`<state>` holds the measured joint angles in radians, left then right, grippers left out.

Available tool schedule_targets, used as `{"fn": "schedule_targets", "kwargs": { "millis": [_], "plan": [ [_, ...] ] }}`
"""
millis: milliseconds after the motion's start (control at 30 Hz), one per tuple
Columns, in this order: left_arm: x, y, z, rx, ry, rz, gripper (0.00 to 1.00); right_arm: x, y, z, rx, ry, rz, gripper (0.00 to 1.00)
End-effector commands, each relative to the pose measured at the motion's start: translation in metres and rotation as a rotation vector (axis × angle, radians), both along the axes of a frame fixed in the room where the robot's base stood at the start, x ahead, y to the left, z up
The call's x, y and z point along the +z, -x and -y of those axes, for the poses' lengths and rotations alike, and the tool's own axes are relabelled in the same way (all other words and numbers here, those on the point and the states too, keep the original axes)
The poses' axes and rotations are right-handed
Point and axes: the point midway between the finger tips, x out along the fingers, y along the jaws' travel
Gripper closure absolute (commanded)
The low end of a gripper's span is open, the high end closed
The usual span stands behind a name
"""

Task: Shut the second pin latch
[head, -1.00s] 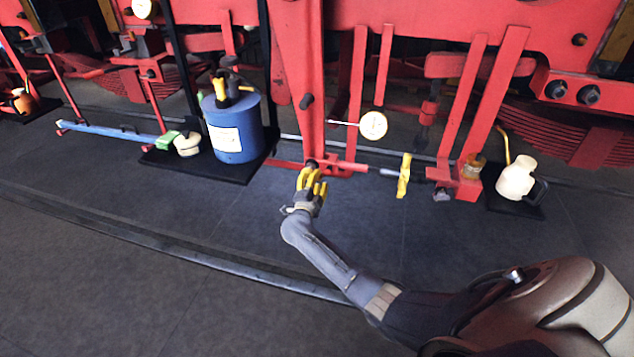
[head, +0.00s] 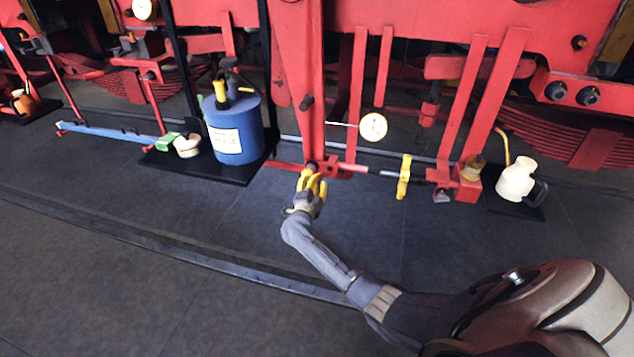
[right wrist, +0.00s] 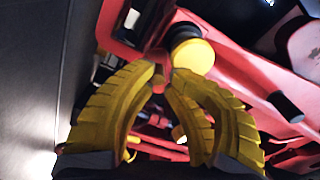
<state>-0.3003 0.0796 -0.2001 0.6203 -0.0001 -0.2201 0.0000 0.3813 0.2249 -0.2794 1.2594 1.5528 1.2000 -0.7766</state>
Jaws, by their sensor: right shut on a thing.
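My right gripper (head: 313,178) is at the foot of the red upright post (head: 304,100), low on the red frame. In the right wrist view its yellow fingers (right wrist: 160,76) come together at the tips on a small reddish part, which I take to be the pin latch. The fingertips hide most of it, and its position cannot be told. A yellow round knob with a dark collar (right wrist: 192,56) sits just beyond the fingertips. My left gripper is not in view.
A blue can (head: 235,130) stands on a black mat to the left. A round dial (head: 373,127), a yellow clamp-like piece (head: 404,176) on the rod and a cream jug (head: 516,180) are to the right. The dark floor in front is clear.

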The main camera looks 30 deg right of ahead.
Motion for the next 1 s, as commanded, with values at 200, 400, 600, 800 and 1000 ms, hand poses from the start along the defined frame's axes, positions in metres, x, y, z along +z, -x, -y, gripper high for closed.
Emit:
{"fn": "schedule_targets", "kwargs": {
  "millis": [200, 400, 600, 800, 1000],
  "plan": [
    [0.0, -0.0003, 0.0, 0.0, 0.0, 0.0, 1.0, -0.0048, 0.0038, 0.0094, -0.016, -0.003, -0.008, 1.0],
    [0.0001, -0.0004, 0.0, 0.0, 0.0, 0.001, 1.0, -0.0046, 0.0039, 0.0096, -0.017, -0.003, -0.008, 1.0],
    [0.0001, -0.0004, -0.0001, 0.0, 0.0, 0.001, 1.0, -0.0034, 0.0033, 0.0089, -0.015, -0.003, -0.008, 1.0],
    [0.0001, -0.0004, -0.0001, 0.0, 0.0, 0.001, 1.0, 0.0005, 0.0016, 0.0076, -0.015, -0.002, -0.007, 1.0],
    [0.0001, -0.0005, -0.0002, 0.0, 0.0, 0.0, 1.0, 0.0019, 0.001, 0.0074, -0.015, -0.001, -0.005, 1.0]
  ]
}}
